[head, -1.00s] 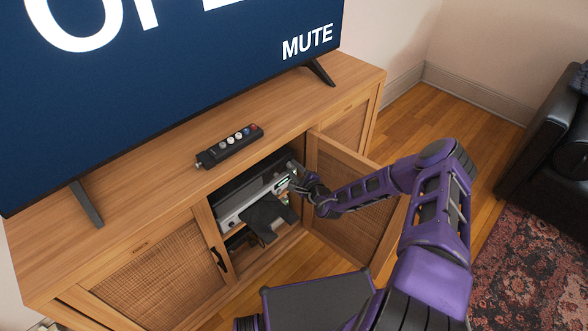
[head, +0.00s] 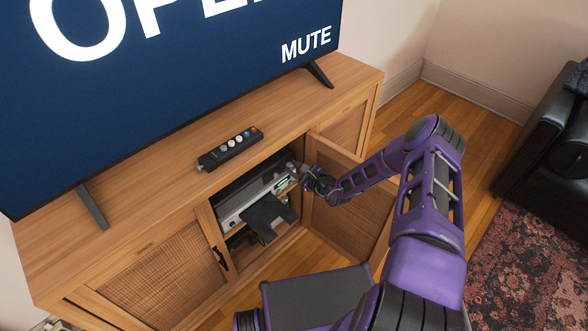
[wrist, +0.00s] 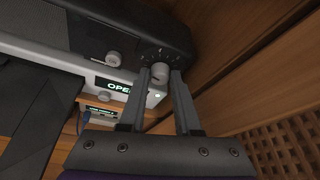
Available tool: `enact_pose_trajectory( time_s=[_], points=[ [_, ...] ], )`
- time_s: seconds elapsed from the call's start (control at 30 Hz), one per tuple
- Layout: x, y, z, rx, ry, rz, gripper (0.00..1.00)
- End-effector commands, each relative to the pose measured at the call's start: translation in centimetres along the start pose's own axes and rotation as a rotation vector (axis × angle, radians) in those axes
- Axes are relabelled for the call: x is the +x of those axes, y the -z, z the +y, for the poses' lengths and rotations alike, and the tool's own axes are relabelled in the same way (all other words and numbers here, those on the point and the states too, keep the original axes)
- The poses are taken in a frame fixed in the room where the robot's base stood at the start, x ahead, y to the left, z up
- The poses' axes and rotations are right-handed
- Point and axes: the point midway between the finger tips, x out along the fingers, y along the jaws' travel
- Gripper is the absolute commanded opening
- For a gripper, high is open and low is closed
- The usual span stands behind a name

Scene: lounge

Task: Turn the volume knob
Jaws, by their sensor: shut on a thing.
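A round grey knob (wrist: 160,73) with tick marks around it is on the front of a dark device (wrist: 125,30) in the wrist view. My gripper (wrist: 162,80) is shut on this knob, one finger on each side. In the head view my gripper (head: 304,172) reaches into the open cabinet bay, at the right end of the stacked devices. The knob is too small to make out there.
The open cabinet door (head: 348,215) stands right beside my forearm. A dark flap or panel (head: 268,215) juts out below the silver device. A remote (head: 231,149) lies on the cabinet top under a TV (head: 180,80) showing "MUTE". A black armchair (head: 545,150) is at right.

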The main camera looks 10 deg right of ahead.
Motion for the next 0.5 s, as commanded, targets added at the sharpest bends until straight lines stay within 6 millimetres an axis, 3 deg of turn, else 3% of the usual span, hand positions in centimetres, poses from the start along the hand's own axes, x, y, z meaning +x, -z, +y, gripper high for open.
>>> enact_pose_trajectory(
  time_s=[0.47, 0.5],
  points=[
    [-0.02, 0.00, -0.03, 0.018, -0.007, 0.000, 0.00],
    [-0.02, 0.00, -0.03, 0.018, -0.007, 0.000, 0.35]
  ],
)
